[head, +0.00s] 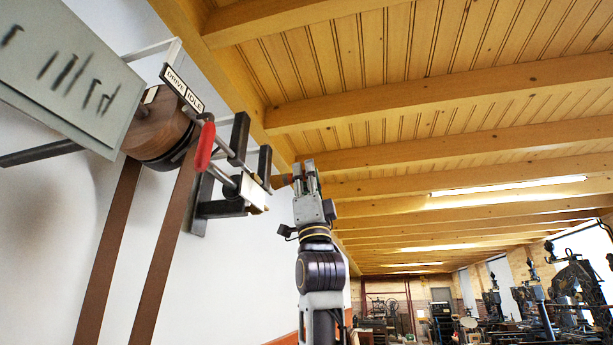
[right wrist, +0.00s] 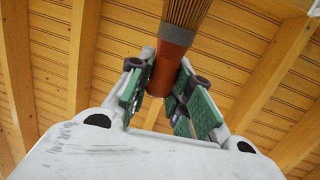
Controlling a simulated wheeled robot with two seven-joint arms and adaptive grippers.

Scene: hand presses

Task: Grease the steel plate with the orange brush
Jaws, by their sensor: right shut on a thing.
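My right gripper (head: 306,176) is raised high and shut on the orange brush (head: 283,181), which points left toward a wall bracket. In the right wrist view the brush's orange body (right wrist: 171,68) sits between the green finger pads, and its brown bristles (right wrist: 187,12) run out of the top of the picture. A grey plate (head: 60,75) with several dark marks is at the upper left, apart from the brush. A small bright metal piece (head: 253,192) is at the bracket's end, close to the brush tip. I cannot tell whether they touch, or which piece is the steel plate. My left gripper is out of view.
A wooden pulley (head: 158,125) with brown belts hangs on the white wall, beside a DRIVE/IDLE sign (head: 181,88) and a red-handled lever (head: 205,146). Dark brackets (head: 239,137) stick out near my right gripper. Ceiling beams are overhead. Presses (head: 577,285) stand far right.

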